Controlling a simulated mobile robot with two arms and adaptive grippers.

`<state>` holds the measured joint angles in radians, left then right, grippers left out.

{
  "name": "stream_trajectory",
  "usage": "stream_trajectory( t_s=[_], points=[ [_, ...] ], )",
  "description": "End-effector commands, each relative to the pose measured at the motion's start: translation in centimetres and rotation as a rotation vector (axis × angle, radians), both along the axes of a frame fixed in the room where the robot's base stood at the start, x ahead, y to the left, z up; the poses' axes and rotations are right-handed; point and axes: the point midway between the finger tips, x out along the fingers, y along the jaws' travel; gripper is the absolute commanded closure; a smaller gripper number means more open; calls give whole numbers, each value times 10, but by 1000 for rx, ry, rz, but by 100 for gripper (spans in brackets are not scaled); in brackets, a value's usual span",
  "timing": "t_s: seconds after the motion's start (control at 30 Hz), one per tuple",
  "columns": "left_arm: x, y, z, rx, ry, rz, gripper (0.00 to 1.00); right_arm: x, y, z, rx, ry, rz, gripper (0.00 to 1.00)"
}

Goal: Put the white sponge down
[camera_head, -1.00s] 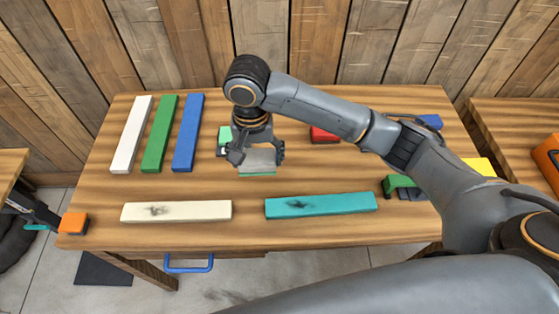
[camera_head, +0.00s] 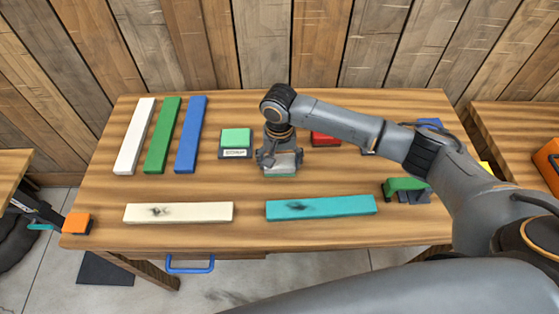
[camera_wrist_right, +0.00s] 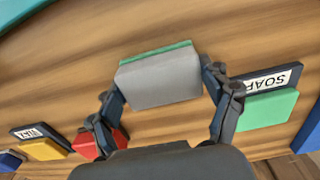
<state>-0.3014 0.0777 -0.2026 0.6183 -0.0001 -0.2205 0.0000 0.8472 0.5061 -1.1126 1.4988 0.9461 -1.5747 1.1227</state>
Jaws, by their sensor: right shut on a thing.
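The white sponge (camera_head: 286,162) is a pale grey-white block with a thin green layer underneath. My right gripper (camera_head: 279,158) is shut on it from two opposite sides, over the middle of the table. In the right wrist view the sponge (camera_wrist_right: 160,82) sits between the two fingers of the right gripper (camera_wrist_right: 162,76), with its green edge on the far side. The sponge is close to the tabletop; I cannot tell whether it touches.
A green block on a SOAP-labelled base (camera_head: 236,139) stands left of the gripper, a red block (camera_head: 325,139) to the right. A cream bar (camera_head: 190,212) and a teal bar (camera_head: 330,207) lie in front. White, green and blue bars (camera_head: 190,135) lie at left. Bare wood shows between.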

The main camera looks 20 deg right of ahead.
Motion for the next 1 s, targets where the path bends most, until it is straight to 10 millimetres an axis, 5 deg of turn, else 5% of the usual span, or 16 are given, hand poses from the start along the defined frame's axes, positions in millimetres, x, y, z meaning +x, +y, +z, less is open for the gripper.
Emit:
stream_trajectory(
  t_s=[0.23,0.27,0.33,0.77,1.0],
  points=[
    [3,1,2,1,-4,3,60,0,0,-2,0,1,-1,46],
    [3,1,1,1,-4,3,60,0,0,-2,1,1,-1,15],
    [3,1,1,1,-4,3,60,0,0,-2,1,0,-1,0],
    [3,3,-1,3,-6,3,60,0,0,1,1,-1,0,0],
    [3,3,-1,3,-6,2,60,1,1,38,4,-4,0,0]
  ],
)
